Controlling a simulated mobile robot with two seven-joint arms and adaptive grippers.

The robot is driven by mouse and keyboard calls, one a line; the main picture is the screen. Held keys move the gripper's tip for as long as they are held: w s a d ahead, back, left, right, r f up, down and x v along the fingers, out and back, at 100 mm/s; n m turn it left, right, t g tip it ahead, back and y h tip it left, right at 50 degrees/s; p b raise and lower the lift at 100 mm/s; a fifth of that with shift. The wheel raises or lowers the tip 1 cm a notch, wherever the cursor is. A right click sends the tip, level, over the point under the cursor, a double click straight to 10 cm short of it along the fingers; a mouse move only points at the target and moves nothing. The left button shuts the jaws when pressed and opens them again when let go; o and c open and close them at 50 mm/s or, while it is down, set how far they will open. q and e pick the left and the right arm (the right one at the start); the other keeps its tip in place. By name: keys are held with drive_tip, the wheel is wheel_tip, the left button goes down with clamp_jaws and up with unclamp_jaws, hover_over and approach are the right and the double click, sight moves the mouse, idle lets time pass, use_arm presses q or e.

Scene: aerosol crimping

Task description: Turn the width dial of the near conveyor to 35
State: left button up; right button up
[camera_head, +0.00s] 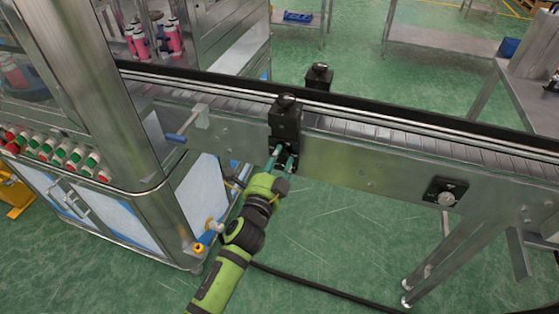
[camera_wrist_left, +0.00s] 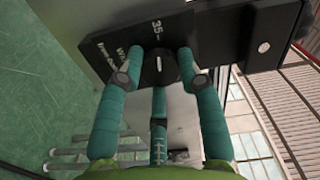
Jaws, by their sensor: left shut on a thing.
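The near conveyor (camera_head: 350,160) runs across the head view, with a black unit (camera_head: 285,122) on its near side. My left gripper (camera_head: 282,156) reaches the lower part of this unit; its teal fingers hide the dial there. In the left wrist view, the black round width dial (camera_wrist_left: 160,70) sits between the fingers of the gripper (camera_wrist_left: 161,62), which is shut on it. A pale mark shows on the dial's face, roughly in line with the printed "35" on the black plate (camera_wrist_left: 125,32). My right gripper is out of view.
A metal machine cabinet (camera_head: 120,225) with coloured buttons stands left of my arm. A second black knobbed unit (camera_head: 318,77) is across the belt. Another black control with a round knob (camera_head: 446,197) is on the conveyor side at right. Green floor in front is mostly clear, with a dark cable (camera_head: 320,288).

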use_arm(q)
drive_tip(key=shift+w+a+r+n, duration=0.15)
drive_tip(key=shift+a+r+n, duration=0.05)
drive_tip(key=shift+r+n, duration=0.1)
drive_tip(key=o, duration=1)
drive_tip(key=shift+f, duration=0.1)
drive_tip(key=shift+o, duration=0.7)
drive_tip(key=shift+a+f, duration=0.1)
drive_tip(key=shift+f, duration=0.05)
drive_tip(key=shift+s+f, duration=0.1)
drive_tip(key=shift+s, duration=0.45)
drive_tip(key=v, duration=1.1)
drive_tip(key=shift+w+a, duration=0.1)
drive_tip(key=shift+a, duration=0.05)
